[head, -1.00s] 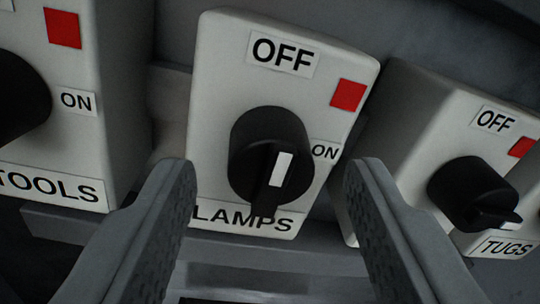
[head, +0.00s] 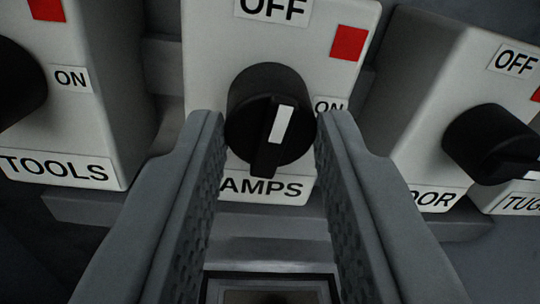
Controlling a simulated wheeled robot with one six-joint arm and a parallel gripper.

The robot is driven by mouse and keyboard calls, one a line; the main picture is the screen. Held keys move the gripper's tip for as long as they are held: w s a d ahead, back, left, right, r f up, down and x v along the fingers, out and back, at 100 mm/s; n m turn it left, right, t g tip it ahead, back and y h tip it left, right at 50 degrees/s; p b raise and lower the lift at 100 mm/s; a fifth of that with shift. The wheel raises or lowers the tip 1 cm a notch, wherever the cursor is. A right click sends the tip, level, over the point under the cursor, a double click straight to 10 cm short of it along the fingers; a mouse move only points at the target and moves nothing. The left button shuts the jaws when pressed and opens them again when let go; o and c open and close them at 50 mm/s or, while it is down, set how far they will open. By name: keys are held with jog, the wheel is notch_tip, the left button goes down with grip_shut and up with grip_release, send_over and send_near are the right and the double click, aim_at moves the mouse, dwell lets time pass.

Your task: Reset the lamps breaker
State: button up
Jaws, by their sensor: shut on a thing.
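The lamps breaker (head: 205,60) is a pale box in the middle of the head view. It has an OFF label above, an ON label at right, a red square at upper right and a partly covered LAMPS label below. Its round black knob (head: 243,105) has a raised grip bar with a white mark (head: 281,125). The fingers hide the label's left end and part of ON.
The TOOLS breaker (head: 115,120) stands close at left, its knob cut by the frame edge. A grey rail (head: 90,207) runs below the boxes.

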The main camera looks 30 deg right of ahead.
jog(key=m, duration=0.8)
jog(key=shift+m, duration=0.3)
jog(key=m, duration=0.4)
jog(key=shift+y, duration=0.4)
jog(key=shift+m, duration=1.9)
jog(key=o, duration=1)
jog(key=shift+c, duration=0.2)
jog(key=shift+s+r, duration=0.1)
jog(key=v, duration=1.7)
jog(key=shift+r, duration=0.2)
jog(key=shift+s, duration=0.1)
